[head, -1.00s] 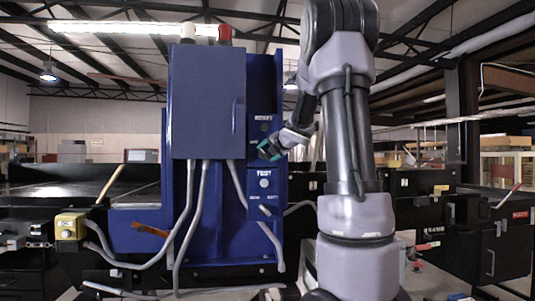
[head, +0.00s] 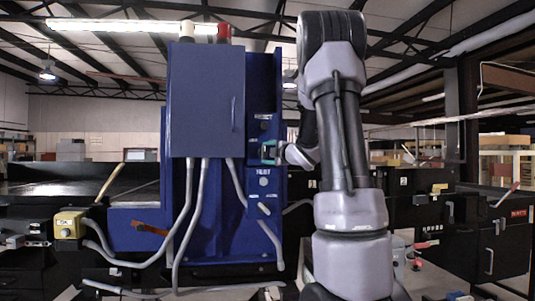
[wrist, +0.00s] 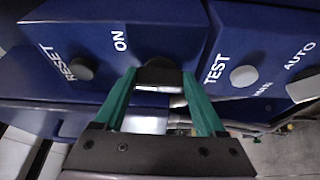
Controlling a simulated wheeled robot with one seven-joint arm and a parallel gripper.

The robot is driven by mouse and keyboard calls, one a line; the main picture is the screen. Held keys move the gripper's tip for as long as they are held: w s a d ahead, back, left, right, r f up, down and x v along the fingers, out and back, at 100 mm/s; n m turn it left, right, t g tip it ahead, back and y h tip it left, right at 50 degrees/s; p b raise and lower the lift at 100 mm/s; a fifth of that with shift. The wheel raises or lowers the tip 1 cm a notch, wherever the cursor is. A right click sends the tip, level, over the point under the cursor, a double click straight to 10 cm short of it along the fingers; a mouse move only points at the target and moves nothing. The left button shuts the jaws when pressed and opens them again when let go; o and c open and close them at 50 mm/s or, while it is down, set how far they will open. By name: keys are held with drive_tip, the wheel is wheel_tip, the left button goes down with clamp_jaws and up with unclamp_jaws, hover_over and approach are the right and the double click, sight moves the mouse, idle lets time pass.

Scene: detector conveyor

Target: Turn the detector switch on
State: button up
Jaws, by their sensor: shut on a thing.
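The blue detector panel (head: 280,190) faces me in the head view, with its controls in a vertical row. My gripper (head: 266,151) is at this panel, between the upper button and the TEST button. In the wrist view, the teal fingers of my gripper (wrist: 163,88) are shut on a dark switch knob (wrist: 160,66) beside the white ON label. The fingers hide part of the knob and any label on its other side, so I cannot tell its exact setting.
The RESET button (wrist: 79,69) and the pale TEST button (wrist: 243,76) flank the switch. A pale AUTO switch (wrist: 304,88) is farther right. Grey cables hang down the cabinet (head: 207,100). A yellow button box (head: 69,224) is at left.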

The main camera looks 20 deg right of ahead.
drive_tip(key=shift+a+f+m+t+h, duration=0.15)
drive_tip(key=shift+m+t+h, duration=0.25)
drive_tip(key=shift+m, duration=1.1)
drive_tip(key=shift+d+f+m+t+h, duration=0.2)
drive_tip(key=shift+m+t, duration=0.35)
drive_tip(key=shift+m, duration=0.95)
drive_tip(key=shift+a+f+m+t+h, duration=0.15)
drive_tip(key=shift+m+t+h, duration=0.3)
drive_tip(key=shift+m, duration=1.05)
drive_tip(key=shift+a, duration=0.1)
drive_tip(key=o, duration=1.3)
drive_tip(key=shift+r, duration=0.1)
drive_tip(key=v, duration=1)
drive_tip(key=shift+s+f, duration=0.2)
drive_tip(key=shift+s, duration=0.15)
